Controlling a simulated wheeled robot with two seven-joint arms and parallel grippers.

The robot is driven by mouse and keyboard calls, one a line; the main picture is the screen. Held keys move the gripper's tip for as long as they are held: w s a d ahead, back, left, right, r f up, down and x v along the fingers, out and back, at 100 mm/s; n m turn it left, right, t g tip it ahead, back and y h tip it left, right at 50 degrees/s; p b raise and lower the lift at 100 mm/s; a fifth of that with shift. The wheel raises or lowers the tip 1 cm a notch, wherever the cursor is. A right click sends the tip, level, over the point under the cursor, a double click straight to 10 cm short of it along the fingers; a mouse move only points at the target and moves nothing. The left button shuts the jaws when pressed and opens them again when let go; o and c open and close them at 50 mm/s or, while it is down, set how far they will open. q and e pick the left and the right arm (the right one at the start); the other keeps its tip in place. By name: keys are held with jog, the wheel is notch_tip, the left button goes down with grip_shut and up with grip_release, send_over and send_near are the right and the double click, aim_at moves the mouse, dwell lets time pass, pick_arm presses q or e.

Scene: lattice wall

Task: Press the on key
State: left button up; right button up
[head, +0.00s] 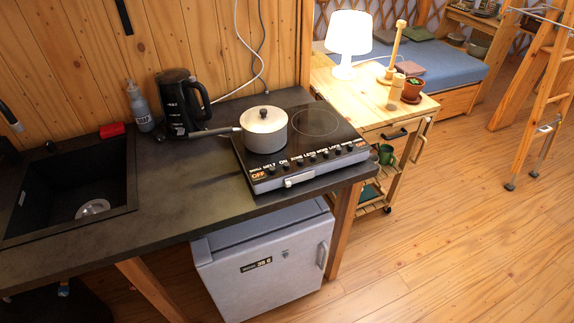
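A black two-zone hob (316,143) with a light metal front sits on the dark counter. Along its front edge runs a row of labelled keys, with orange OFF displays at the left and right ends. The ON label (283,163) is in the left half of the row, between MELT and ZONE; its key is a small dark knob-like spot just below the label. A lidded grey pot (264,131) stands on the left zone, its handle pointing left. The right zone is bare. Neither of my grippers is in view.
A black kettle (178,103), a soap bottle (140,107), a red sponge (112,130) and a black sink (70,185) are left of the hob. A small fridge (265,265) stands below the counter. A wooden trolley (372,100) with a lit lamp (349,35) is to the right.

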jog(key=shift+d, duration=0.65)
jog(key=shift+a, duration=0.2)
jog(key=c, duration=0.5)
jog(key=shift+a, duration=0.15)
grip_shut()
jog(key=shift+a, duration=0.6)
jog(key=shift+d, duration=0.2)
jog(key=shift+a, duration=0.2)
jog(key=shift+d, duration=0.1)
